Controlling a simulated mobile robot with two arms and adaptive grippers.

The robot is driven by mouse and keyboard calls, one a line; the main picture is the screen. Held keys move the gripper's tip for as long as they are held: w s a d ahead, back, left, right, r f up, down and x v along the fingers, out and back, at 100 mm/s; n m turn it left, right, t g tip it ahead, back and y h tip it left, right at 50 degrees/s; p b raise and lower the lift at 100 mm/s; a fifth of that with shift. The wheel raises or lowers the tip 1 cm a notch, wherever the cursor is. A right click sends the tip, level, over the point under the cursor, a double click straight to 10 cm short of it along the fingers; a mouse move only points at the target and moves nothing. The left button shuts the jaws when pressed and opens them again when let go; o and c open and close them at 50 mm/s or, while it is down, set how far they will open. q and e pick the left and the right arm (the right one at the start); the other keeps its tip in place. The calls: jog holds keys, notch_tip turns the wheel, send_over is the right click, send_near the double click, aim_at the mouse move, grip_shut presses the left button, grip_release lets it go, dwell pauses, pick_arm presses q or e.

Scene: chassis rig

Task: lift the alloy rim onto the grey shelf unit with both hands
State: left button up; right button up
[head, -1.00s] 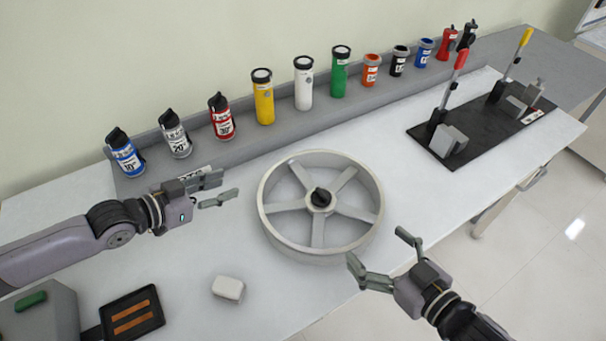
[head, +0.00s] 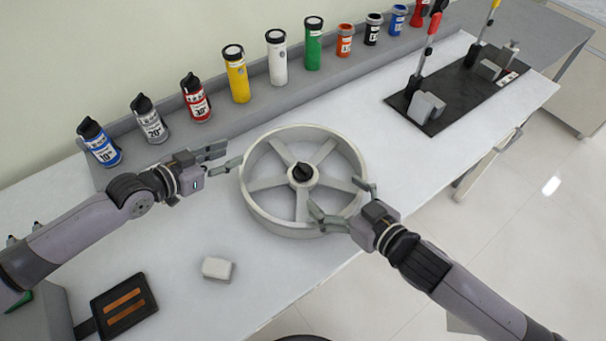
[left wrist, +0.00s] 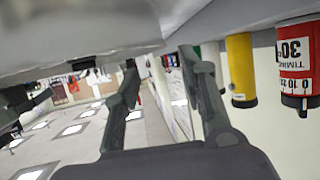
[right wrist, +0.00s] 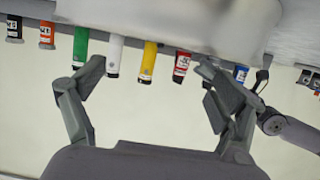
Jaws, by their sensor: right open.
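The alloy rim (head: 257,184), a pale grey five-spoked wheel with a dark centre knob, lies flat on the white table in the head view. My left gripper (head: 228,157) is open at the rim's left edge, its fingertips close to the wall; I cannot tell whether they touch. My right gripper (head: 341,197) is open at the rim's front right edge, one finger on either side along it, overlapping the rim in the picture. Both wrist views show spread fingers with nothing clamped between them. I cannot make out a separate grey shelf unit.
A long grey ledge (head: 260,118) at the back holds several coloured bottles. A black plate (head: 440,117) with clamps is at right. A white block (head: 217,268) and a dark tray (head: 124,306) lie at front left. The table's front edge is close to the rim.

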aim_at(308, 173)
pick_arm(q)
jog(key=x, duration=1)
jog(key=shift+w+f, duration=0.1)
pick_arm(e)
jog(key=x, duration=1)
jog(key=shift+w+a, duration=0.1)
jog(key=shift+w, duration=0.05)
pick_arm(q)
jog(key=shift+c, duration=0.2)
grip_shut()
pick_arm(e)
jog(key=c, duration=1)
jog(key=shift+w+d, duration=0.1)
jog(key=shift+d, duration=0.15)
grip_shut()
pick_arm(q)
jog(key=shift+d+r, duration=0.1)
jog(key=shift+r, duration=0.1)
pick_arm(e)
jog(key=shift+w+r, duration=0.15)
jog(key=shift+r, duration=0.05)
